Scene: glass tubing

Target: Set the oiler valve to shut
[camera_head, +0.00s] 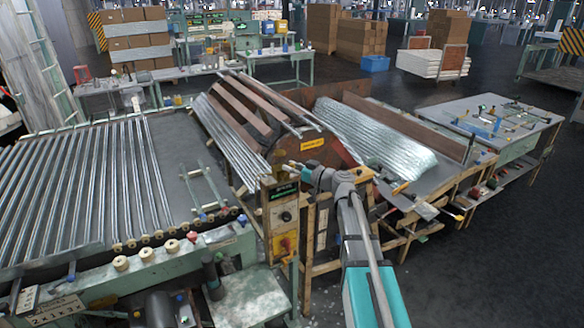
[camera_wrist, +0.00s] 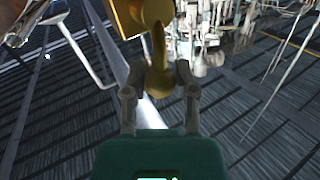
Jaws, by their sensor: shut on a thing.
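The oiler valve is a brass-coloured fitting (camera_wrist: 138,14) at the top of the wrist view. A thin lever hangs from it and ends in a round knob (camera_wrist: 160,84). My gripper (camera_wrist: 160,72) has its two fingers on either side of the knob and is shut on it. In the head view my gripper (camera_head: 293,166) reaches to just above the control box, by the end of the brown drum. The valve is small there and hard to make out, and the fingers partly cover it. I cannot read any marking of its position.
A control box (camera_head: 281,217) with dials stands just below my gripper. A brown slatted drum (camera_head: 330,150) is close behind it. A roller table (camera_head: 75,190) fills the left, and a bench with tools (camera_head: 490,125) stands at the right. Dark floor is clear at the lower right.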

